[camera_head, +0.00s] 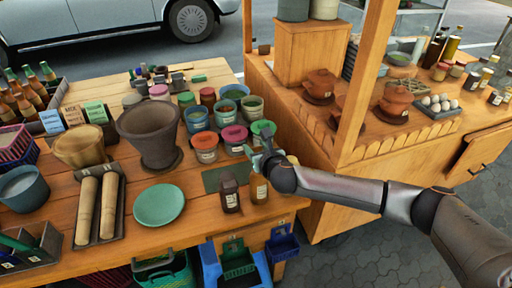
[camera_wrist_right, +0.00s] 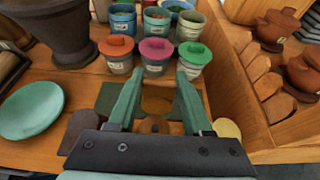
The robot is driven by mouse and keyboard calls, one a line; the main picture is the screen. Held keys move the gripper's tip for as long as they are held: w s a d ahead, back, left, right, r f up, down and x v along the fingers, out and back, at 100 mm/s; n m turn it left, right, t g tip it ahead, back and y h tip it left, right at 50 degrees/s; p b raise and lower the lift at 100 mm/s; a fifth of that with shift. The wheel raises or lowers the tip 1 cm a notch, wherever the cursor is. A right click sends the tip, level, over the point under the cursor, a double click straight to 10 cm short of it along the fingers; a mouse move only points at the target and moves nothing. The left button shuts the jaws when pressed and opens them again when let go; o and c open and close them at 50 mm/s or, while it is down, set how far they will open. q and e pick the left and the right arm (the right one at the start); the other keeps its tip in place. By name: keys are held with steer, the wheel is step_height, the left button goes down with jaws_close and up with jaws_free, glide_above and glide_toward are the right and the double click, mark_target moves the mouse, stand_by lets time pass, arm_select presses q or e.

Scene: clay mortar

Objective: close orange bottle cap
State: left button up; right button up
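An amber bottle with a pale label (camera_head: 259,190) stands near the table's front edge, just under my right gripper; its top is hidden by the gripper. A dark brown bottle (camera_head: 230,195) stands left of it. My right gripper (camera_head: 264,138) is over the table, its green fingers spread, and shows open in the wrist view (camera_wrist_right: 157,92). A flat brown disc (camera_wrist_right: 156,104) shows between the fingers, on or above the dark green mat (camera_wrist_right: 108,98); I cannot tell whether it is a cap. A yellowish round (camera_wrist_right: 226,128) lies right of the fingers. My left gripper is not in view.
Jars with orange (camera_head: 205,141), pink (camera_head: 235,133) and green (camera_head: 263,127) lids stand behind the mat. A large dark mortar (camera_head: 150,132) and a green plate (camera_head: 159,205) are to the left. A wooden counter (camera_head: 350,150) borders the right.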

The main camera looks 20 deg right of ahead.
jaws_close()
stand_by(0.3)
